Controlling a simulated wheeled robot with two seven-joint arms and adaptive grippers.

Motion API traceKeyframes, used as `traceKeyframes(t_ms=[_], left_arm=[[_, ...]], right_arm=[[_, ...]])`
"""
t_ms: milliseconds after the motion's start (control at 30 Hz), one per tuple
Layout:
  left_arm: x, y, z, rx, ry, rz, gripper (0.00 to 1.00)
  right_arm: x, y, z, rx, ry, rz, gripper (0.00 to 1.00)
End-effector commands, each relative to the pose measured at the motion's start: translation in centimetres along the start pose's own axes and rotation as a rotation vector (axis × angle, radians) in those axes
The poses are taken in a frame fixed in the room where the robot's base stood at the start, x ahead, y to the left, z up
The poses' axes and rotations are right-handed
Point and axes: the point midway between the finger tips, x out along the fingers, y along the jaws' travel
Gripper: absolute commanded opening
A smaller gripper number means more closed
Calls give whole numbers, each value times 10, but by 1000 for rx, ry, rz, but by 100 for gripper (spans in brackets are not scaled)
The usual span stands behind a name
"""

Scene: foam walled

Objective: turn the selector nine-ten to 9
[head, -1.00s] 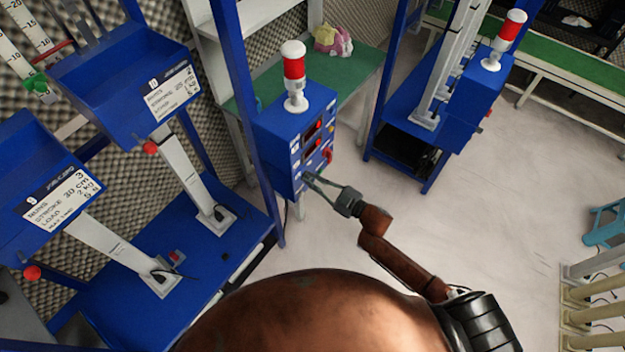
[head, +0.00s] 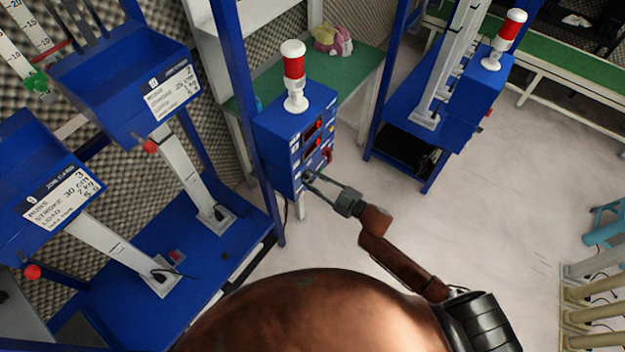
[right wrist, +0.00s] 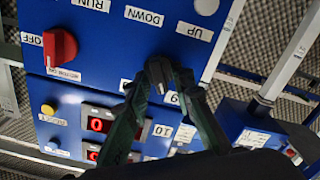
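The selector nine-ten (right wrist: 164,87) is a small dark knob on the blue control box, beside the labels 9 (right wrist: 172,98) and 10 (right wrist: 185,132) in the right wrist view. My right gripper (right wrist: 173,82) has its two dark fingers converging on either side of the knob, close to the panel, and looks shut on it. The fingers hide much of the knob, so I cannot tell which label it points at. In the head view my right gripper (head: 308,181) is at the lower part of the box front (head: 284,165). My left gripper is not in view.
A red selector (right wrist: 60,48) with RUN and OFF labels, a yellow button (right wrist: 47,109) and red displays (right wrist: 97,125) share the panel. A red-and-white beacon (head: 294,75) stands on the box.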

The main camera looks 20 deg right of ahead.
Motion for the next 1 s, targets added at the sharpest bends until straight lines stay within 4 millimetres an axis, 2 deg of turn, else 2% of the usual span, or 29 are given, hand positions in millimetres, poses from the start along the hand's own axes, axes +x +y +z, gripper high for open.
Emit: traceKeyframes(t_ms=[300, 433, 567, 800, 1000], left_arm=[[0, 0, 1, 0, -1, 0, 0], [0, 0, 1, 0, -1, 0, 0], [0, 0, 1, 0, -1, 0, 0], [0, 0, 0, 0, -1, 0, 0], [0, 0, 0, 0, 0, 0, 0]], right_arm=[[0, 0, 0, 1, 0, 0, 28], [-8, 0, 0, 1, -1, 0, 28], [-30, -1, 1, 1, -4, -1, 28], [-81, -1, 1, 1, -2, -1, 28], [-110, 0, 0, 1, -1, 0, 28]])
